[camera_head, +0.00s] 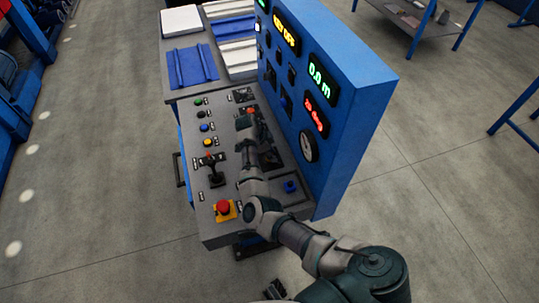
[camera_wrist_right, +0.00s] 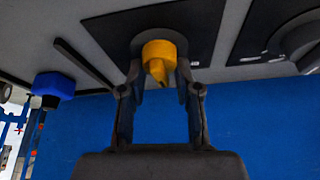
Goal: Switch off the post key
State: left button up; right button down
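The control desk (camera_head: 226,225) has a sloped top with buttons, levers and a red mushroom button (camera_head: 223,207) on a yellow base. My right arm reaches over it, and my right gripper (camera_head: 247,112) is at the far part of the desk top, near the upright panel. In the right wrist view, a yellow key-like knob (camera_wrist_right: 159,58) on a dark plate (camera_wrist_right: 205,20) is between the fingers of my right gripper (camera_wrist_right: 160,78). The fingers appear to press on both its sides. In the head view the gripper hides this knob. A dark part at the bottom edge may be my left gripper (camera_head: 275,289).
The upright blue panel (camera_head: 350,95) with lit displays, one reading "KEY OFF", stands right beside my right arm. A blue knob (camera_wrist_right: 53,87) is left of the gripper in the wrist view. A table with blue and white pieces (camera_head: 190,65) stands behind. Floor is free on the left.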

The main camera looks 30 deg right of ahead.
jog(key=shift+w+a+f, duration=0.1)
jog(key=shift+w+a, duration=0.1)
jog(key=shift+a, duration=0.35)
jog(key=shift+w+a+f, duration=0.1)
jog(key=shift+w+a, duration=0.05)
jog(key=shift+a, duration=0.4)
jog(key=shift+s+d, duration=0.1)
jog(key=shift+d, duration=0.15)
jog(key=shift+s+d, duration=0.15)
jog(key=shift+d, duration=0.25)
jog(key=c, duration=1)
grip_release()
jog(key=shift+f, duration=0.1)
jog(key=shift+o, duration=1)
jog(key=shift+d, duration=0.2)
jog(key=v, duration=1.1)
jog(key=shift+r, duration=0.4)
